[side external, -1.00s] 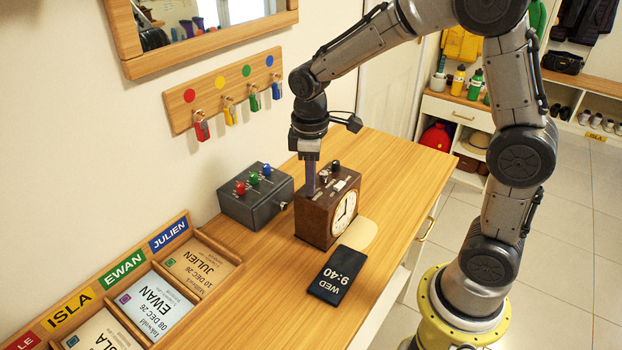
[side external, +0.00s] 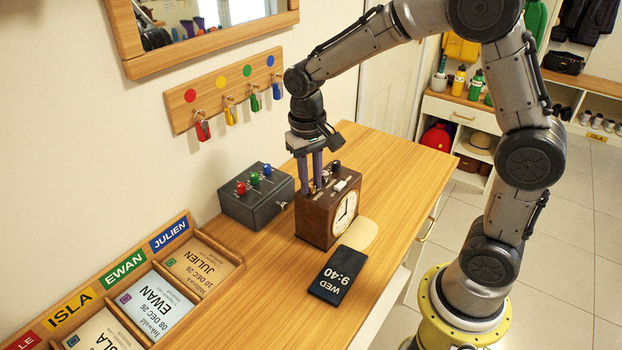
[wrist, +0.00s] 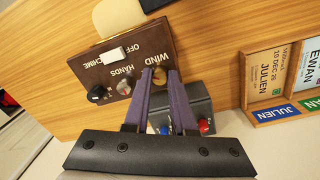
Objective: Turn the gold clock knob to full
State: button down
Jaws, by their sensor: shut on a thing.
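The brown clock (side external: 316,218) stands on the wooden bench top, its white dial facing right. On its top, the wrist view shows the gold knob (wrist: 160,77) beside the word WIND. My gripper (side external: 312,188) points down at the clock top, and in the wrist view (wrist: 160,73) its purple fingers close on the gold knob from both sides. The fingers hide part of the knob, and I cannot read how far it is turned. A silver HANDS knob (wrist: 125,86), a black knob (wrist: 96,93) and a white CHIME switch (wrist: 112,54) sit beside it.
A grey box (side external: 257,205) with red, green and blue knobs stands close to the clock's left. A dark WED 9:40 display (side external: 338,275) lies in front. Name-card trays (side external: 215,240) fill the left end. The bench beyond the clock is clear.

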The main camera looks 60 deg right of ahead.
jog(key=m, duration=0.7)
jog(key=shift+w+r, duration=0.1)
dwell(0.5)
jog(key=c, duration=0.7)
grip_release()
jog(key=shift+c, duration=0.2)
notch_tip(320, 180, up, 14)
jog(key=shift+w+a, duration=0.15)
jog(key=shift+w, duration=0.1)
